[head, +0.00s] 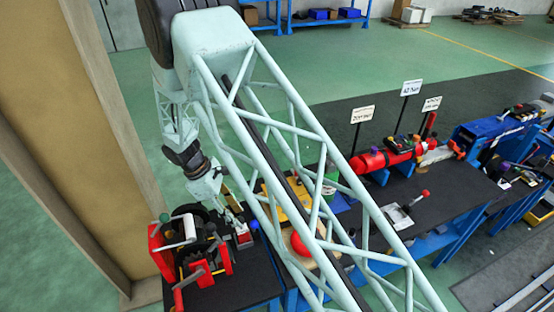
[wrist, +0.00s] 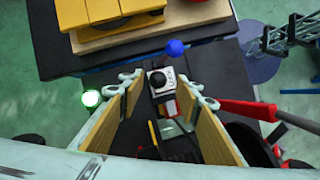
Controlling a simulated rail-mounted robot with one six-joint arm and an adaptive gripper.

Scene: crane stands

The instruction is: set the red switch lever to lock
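A small red switch box (head: 243,240) with a pale top sits on the dark bench at the lower left in the head view. In the wrist view its white labelled plate (wrist: 175,80) and a black round lever knob (wrist: 157,79) show between my fingers; the label is too small to read surely. My gripper (head: 236,214) is above the switch. In the wrist view my gripper (wrist: 160,92) is open, its tan-padded fingers on either side of the knob, with visible gaps. I cannot tell the lever's exact setting.
A blue ball (wrist: 176,47) is just beyond the switch. A red-handled bar (wrist: 248,110) lies close to my right finger. A red machine with levers (head: 205,272) stands left of the switch. A yellow block on a wooden board (wrist: 118,15) is beyond.

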